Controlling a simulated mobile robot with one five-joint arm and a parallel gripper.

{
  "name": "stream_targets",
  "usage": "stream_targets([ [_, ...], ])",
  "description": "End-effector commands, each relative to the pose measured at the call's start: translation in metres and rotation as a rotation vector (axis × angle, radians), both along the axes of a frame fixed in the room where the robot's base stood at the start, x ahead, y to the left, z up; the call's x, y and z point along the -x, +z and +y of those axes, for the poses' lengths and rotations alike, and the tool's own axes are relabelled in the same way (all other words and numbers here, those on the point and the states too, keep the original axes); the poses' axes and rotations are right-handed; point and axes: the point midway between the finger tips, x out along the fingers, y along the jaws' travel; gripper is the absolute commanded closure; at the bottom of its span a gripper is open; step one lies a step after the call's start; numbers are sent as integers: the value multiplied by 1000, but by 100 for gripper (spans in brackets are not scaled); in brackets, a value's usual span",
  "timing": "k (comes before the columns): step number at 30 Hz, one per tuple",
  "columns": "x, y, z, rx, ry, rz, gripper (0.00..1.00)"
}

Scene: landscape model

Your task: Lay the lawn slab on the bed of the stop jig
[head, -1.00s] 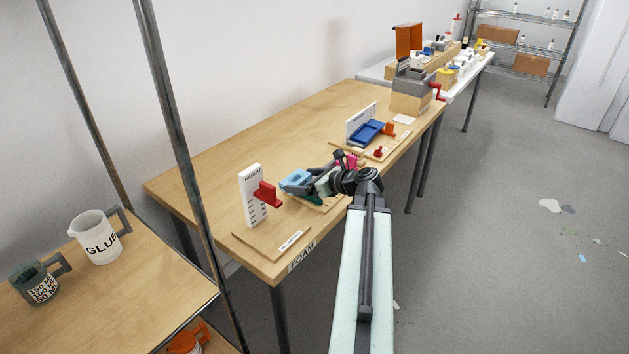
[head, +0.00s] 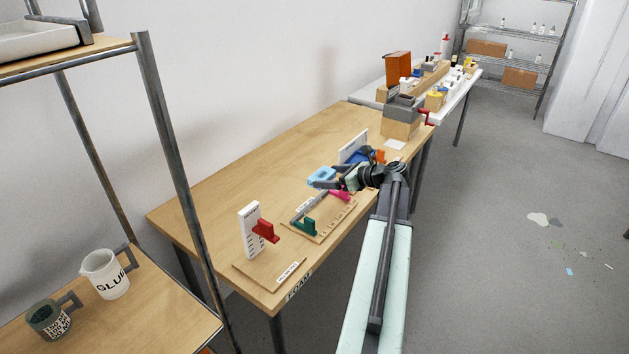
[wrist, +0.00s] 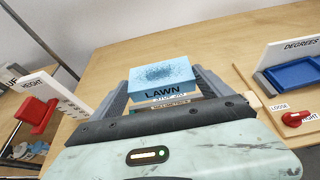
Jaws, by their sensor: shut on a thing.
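The lawn slab is a light blue block (head: 321,176) with a speckled top and the word LAWN on its edge in the wrist view (wrist: 163,72). My gripper (head: 324,181) is shut on it, with grey fingers on both sides in the wrist view (wrist: 162,88). The slab is held above the table, seemingly beyond the jig in the head view. The stop jig (head: 325,228) is a wooden board with a grey rail, a green stop (head: 305,226) and a pink part (head: 339,195). In the wrist view the slab and gripper hide most of the jig.
A height gauge (head: 250,230) with a red slider stands left of the jig. A degrees fixture with a blue tray (wrist: 297,74) and red knob (wrist: 293,118) stands to the right. The table's (head: 215,205) back left is clear. A shelf post (head: 168,110) stands at left.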

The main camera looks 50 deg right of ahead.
Motion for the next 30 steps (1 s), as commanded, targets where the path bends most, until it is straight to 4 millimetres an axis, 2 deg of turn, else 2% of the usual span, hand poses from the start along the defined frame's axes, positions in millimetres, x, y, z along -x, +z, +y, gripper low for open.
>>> stream_targets([
  [14,2,-3,-1,0,-3,0,48],
  [20,2,-20,-1,0,-3,0,48],
  [30,2,-60,-1,0,-3,0,48],
])
